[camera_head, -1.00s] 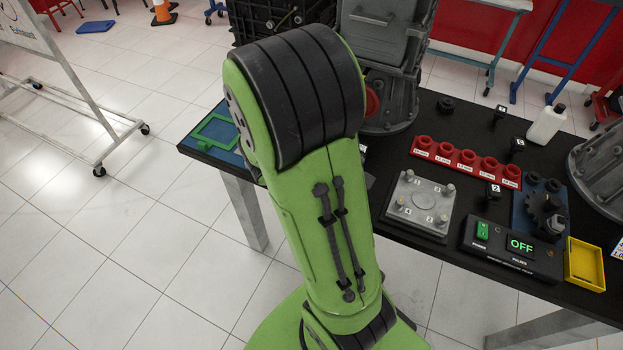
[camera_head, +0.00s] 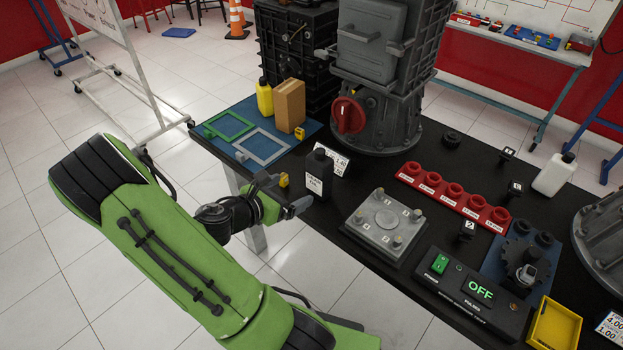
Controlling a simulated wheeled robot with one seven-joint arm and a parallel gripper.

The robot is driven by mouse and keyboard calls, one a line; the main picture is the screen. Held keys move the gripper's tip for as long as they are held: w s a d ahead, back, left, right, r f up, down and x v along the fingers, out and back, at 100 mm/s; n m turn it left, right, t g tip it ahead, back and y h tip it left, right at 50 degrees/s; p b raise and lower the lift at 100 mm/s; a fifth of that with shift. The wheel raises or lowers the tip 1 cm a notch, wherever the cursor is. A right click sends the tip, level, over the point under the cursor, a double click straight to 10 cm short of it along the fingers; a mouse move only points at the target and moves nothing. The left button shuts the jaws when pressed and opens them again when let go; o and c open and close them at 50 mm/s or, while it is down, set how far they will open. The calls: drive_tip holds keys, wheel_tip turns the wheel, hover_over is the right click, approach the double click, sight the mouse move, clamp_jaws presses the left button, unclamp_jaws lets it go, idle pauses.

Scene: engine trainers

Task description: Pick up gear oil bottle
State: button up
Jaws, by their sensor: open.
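A dark grey bottle (camera_head: 319,172) with a pale label stands upright near the table's front edge; the label is too small to read surely. A yellow bottle (camera_head: 264,97) stands farther back on the left, and a white bottle (camera_head: 553,175) stands at the right. I cannot tell for certain which one holds gear oil. My gripper (camera_head: 288,194) is open and empty at the front edge, just left of the dark bottle and apart from it. Part of the gripper is hard to make out.
A large grey machine (camera_head: 377,110) stands behind the dark bottle. A metal plate with pegs (camera_head: 385,225), a red socket rack (camera_head: 454,195) and a power box (camera_head: 466,291) fill the right.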

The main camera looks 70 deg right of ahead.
sight(314, 178)
drive_tip(key=b+x, duration=0.3)
drive_tip(key=x, duration=1)
drive_tip(key=shift+d+f, duration=0.25)
drive_tip(key=shift+d, duration=0.15)
drive_tip(key=shift+w+r, duration=0.1)
drive_tip(key=c, duration=1.3)
